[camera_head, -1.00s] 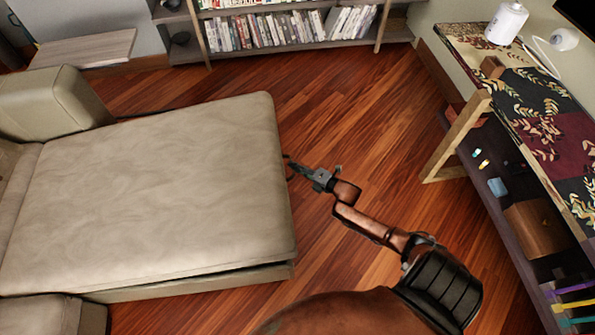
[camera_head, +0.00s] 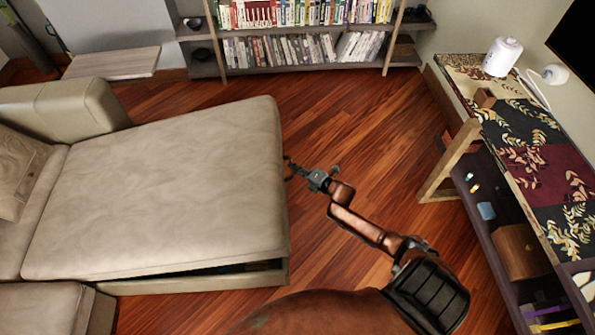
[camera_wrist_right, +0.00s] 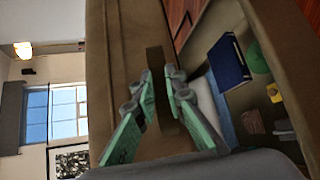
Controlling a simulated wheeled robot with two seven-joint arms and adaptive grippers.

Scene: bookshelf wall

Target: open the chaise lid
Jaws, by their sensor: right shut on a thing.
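The chaise lid (camera_head: 165,190) is the beige cushioned top of the chaise, at the left of the head view. It is tilted up a little, with a dark gap between it and the chaise base (camera_head: 190,282) along the front edge. My right gripper (camera_head: 290,168) is at the lid's right edge. In the right wrist view, its two green fingers (camera_wrist_right: 160,92) are shut on a brown tab on the lid's edge (camera_wrist_right: 155,65). The opened storage space (camera_wrist_right: 225,95) shows beside the fingers, with a dark blue book (camera_wrist_right: 229,60) and several small items inside. My left gripper is not in view.
A bookshelf (camera_head: 300,45) stands along the back wall. A table with a patterned leaf cloth (camera_head: 525,150) and a wooden leg frame stands at the right, with a lower shelf of items. The wooden floor (camera_head: 340,130) between chaise and table is clear.

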